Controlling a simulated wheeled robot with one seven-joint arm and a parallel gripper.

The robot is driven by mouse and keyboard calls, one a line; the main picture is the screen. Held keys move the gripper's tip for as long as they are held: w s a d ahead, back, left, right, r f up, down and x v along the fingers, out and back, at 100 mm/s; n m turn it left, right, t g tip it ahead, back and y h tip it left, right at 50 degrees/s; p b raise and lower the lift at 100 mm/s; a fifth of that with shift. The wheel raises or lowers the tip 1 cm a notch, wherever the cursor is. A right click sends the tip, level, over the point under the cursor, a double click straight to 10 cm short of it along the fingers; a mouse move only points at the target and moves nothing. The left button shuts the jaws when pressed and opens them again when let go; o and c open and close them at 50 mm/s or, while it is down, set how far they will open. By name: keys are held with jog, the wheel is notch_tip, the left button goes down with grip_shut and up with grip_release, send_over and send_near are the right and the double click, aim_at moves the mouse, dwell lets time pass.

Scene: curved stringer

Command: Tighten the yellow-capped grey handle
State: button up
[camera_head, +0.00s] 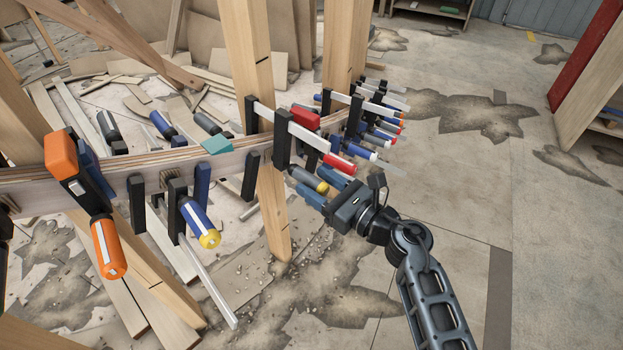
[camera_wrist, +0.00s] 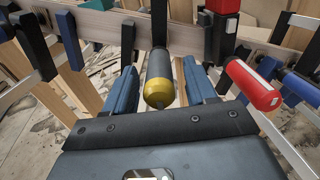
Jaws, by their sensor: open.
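The grey handle with a yellow cap (camera_head: 309,179) sticks out from a clamp on the curved wooden stringer (camera_head: 232,160). In the wrist view the handle (camera_wrist: 160,82) points toward the camera, its yellow cap nearest. My gripper (camera_head: 315,181) is open, with one blue finger on each side of the handle. In the wrist view a gap shows between the handle and each finger, so they look apart from it. The far end of the handle meets a dark clamp bar at the stringer.
A red handle (camera_head: 339,162) sits close beside my gripper; it is also at right in the wrist view (camera_wrist: 252,86). A blue handle with a yellow cap (camera_head: 200,222) and an orange clamp (camera_head: 107,248) are farther left. Several more clamps crowd the stringer behind. Floor at right is clear.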

jog(key=shift+x, duration=1.15)
jog(key=shift+s, duration=0.1)
jog(key=c, duration=1)
